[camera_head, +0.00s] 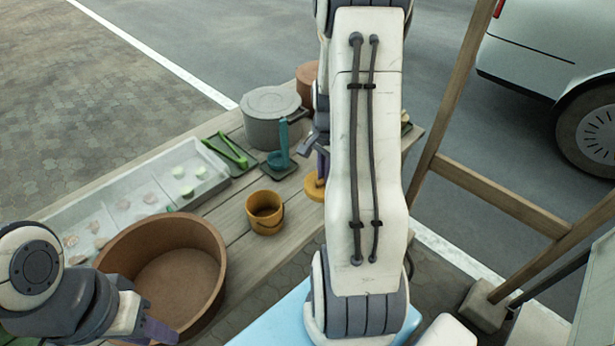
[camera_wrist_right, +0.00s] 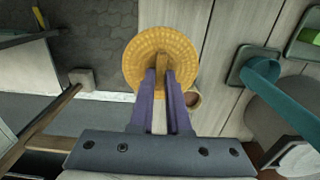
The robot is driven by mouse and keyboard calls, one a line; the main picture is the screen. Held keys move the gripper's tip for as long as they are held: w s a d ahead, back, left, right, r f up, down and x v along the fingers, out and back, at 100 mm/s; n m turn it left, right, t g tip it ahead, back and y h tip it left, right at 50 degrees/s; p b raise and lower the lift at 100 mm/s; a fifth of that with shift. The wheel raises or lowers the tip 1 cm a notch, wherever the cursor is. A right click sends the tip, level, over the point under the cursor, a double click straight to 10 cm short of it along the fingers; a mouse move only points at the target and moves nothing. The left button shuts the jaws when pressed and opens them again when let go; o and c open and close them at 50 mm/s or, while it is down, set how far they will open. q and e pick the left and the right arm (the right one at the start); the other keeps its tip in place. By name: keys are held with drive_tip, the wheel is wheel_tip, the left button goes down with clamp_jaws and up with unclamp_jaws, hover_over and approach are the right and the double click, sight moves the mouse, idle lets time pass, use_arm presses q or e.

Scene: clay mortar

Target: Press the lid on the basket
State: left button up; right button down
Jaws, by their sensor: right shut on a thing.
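The lid (camera_wrist_right: 160,42) is a round, yellow woven disc with an upright handle. In the right wrist view my right gripper (camera_wrist_right: 163,77) is shut on that handle, its purple fingers on either side. In the head view the lid (camera_head: 314,188) shows partly behind my right arm, near the table's far right edge, below the right gripper (camera_head: 318,160). I cannot make out the basket; whether it is under the lid is hidden. My left gripper (camera_head: 160,332) is at the lower left, by the large brown basin (camera_head: 165,225); its fingers are only partly visible.
A teal object (camera_head: 280,160) on a dark tray, a green tray (camera_head: 232,155) and a grey pot (camera_head: 270,118) stand nearby. A wooden frame (camera_head: 500,205) rises at right. A compartmented tray (camera_head: 130,200) lies at left.

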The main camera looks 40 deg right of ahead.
drive_tip(key=s+r, duration=0.1)
drive_tip(key=s, duration=0.1)
drive_tip(key=s+d+r, duration=0.1)
drive_tip(key=shift+s+d+r, duration=0.1)
drive_tip(key=shift+s+r, duration=0.1)
drive_tip(key=shift+s, duration=0.15)
drive_tip(key=shift+r, duration=0.3)
drive_tip(key=w+a+r+n+p, duration=0.1)
drive_tip(key=w+a+n+p, duration=0.3)
drive_tip(key=a+p, duration=0.55)
drive_tip(key=w+a+r+n+p, duration=0.2)
drive_tip(key=w+a+p, duration=0.45)
drive_tip(key=p, duration=0.65)
drive_tip(key=shift+s+a+f+b, duration=0.1)
drive_tip(key=shift+s+f+b, duration=0.1)
drive_tip(key=shift+f+b, duration=1.05)
drive_tip(key=shift+s+f+b, duration=0.15)
drive_tip(key=shift+f+b, duration=0.85)
drive_tip(key=shift+f, duration=0.45)
drive_tip(key=shift+f+b, duration=0.5)
drive_tip(key=shift+f, duration=0.05)
drive_tip(key=shift+c, duration=1.6)
unclamp_jaws()
drive_tip(key=shift+r, duration=0.1)
